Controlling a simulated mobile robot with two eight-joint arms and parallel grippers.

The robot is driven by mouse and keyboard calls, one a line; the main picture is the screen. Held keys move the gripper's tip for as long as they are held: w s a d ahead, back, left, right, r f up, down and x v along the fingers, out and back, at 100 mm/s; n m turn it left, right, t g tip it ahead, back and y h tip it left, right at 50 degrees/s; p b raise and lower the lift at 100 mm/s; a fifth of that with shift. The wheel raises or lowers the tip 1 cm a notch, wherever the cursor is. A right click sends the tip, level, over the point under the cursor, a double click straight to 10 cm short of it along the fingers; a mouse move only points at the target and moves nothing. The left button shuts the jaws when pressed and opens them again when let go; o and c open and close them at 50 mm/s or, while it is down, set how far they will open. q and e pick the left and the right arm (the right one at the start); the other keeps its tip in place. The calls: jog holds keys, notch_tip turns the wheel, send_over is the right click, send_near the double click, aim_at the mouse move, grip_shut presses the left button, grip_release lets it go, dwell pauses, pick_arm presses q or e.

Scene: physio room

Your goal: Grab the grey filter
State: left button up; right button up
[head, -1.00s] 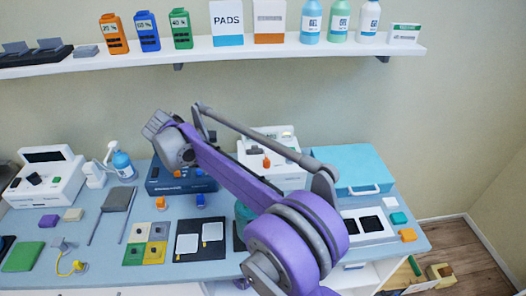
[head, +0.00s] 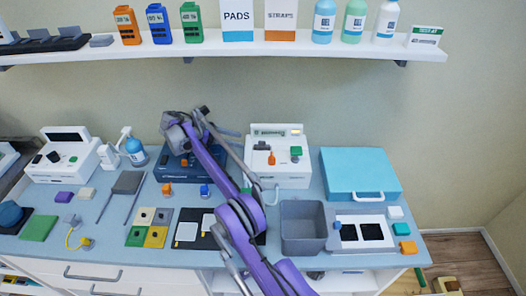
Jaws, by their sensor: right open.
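I cannot be sure which thing is the grey filter. A small flat grey block (head: 101,40) lies on the wall shelf, just right of a black rack (head: 45,44) that holds upright grey pieces. My right gripper (head: 172,117) is at the end of the purple arm, above the back of the table and below the shelf. It is small in the head view, open, and well apart from the grey block. Nothing shows between its fingers. My left gripper is out of view.
The wall shelf (head: 270,50) also bears coloured bottles and boxes. The blue table (head: 105,232) carries devices, pads, an open grey bin (head: 303,206) and a teal case (head: 360,172). My right arm crosses the middle of the table. Floor shows at the right.

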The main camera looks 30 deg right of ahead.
aim_at(258, 146)
jog(key=x, duration=0.2)
jog(key=b+x, duration=0.1)
jog(key=x, duration=0.1)
jog(key=shift+s+f, duration=0.1)
jog(key=shift+s, duration=0.2)
jog(key=shift+d, duration=0.55)
jog(key=x, duration=0.3)
jog(key=shift+w+d+f+b, duration=0.15)
jog(key=shift+w+d+b, duration=0.1)
jog(key=shift+d+b, duration=0.15)
jog(key=shift+s+d, duration=0.15)
jog(key=shift+d, duration=0.05)
jog(key=shift+s, duration=0.1)
jog(key=c, duration=0.5)
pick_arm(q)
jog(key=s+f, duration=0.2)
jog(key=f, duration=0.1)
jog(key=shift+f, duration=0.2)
pick_arm(e)
grip_shut()
